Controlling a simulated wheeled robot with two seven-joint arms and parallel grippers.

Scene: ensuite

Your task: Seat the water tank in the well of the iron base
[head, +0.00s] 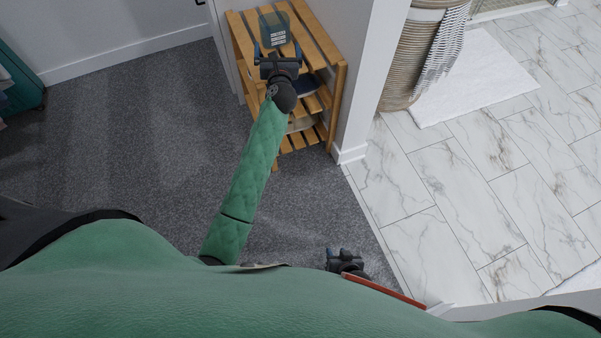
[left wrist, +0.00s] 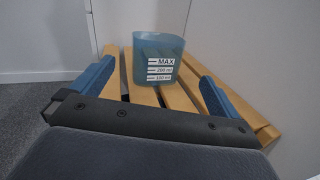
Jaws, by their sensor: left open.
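The water tank (head: 274,29) is a translucent blue container with white level marks. It stands on the top shelf of a slatted wooden rack. It also shows in the left wrist view (left wrist: 157,62), upright between and beyond my fingers. My left gripper (head: 274,48) is open at the near side of the tank, its blue fingertips apart on either side; in the wrist view (left wrist: 157,84) I see no contact with the tank. My right gripper (head: 345,256) is low in the head view near my body; its jaws are too small to read. The iron base is not in view.
The wooden rack (head: 322,41) stands against a wall end (head: 352,80), with dark items on its lower shelves. A wicker basket (head: 409,60) with a towel and a white mat (head: 475,85) are to the right. Grey carpet (head: 130,140) is clear on the left.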

